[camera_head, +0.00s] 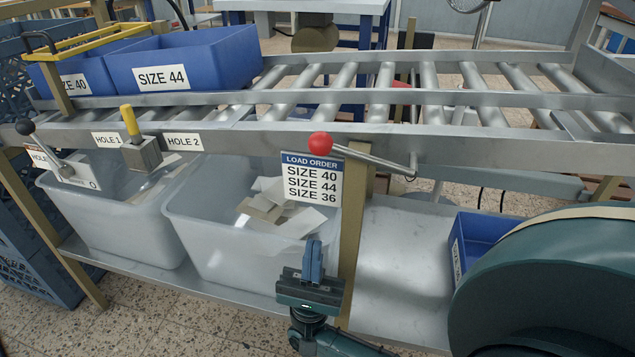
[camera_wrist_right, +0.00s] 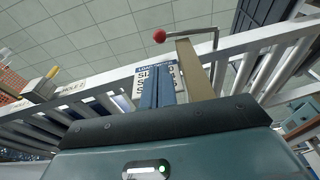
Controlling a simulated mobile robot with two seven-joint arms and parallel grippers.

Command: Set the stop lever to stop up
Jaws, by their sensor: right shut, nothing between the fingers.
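A lever with a red ball knob (camera_head: 320,143) is mounted on the front rail of the roller conveyor. Its metal rod (camera_head: 375,160) runs right from the knob, sloping slightly down, to a bent end by the rail. The red knob also shows in the right wrist view (camera_wrist_right: 159,36), beyond the fingertips. My right gripper (camera_head: 313,246) is shut and empty, with its fingers pointing up. It is below the knob and the load order sign, apart from the lever. Its closed fingers show in the right wrist view (camera_wrist_right: 158,88). My left gripper is not in view.
The load order sign (camera_head: 311,179) hangs beside a tan post (camera_head: 352,235). Translucent bins (camera_head: 215,240) stand on the lower shelf. A black-knobbed lever (camera_head: 25,127) and a yellow-topped peg (camera_head: 127,112) are at left. Blue crates (camera_head: 215,60) sit on the rollers.

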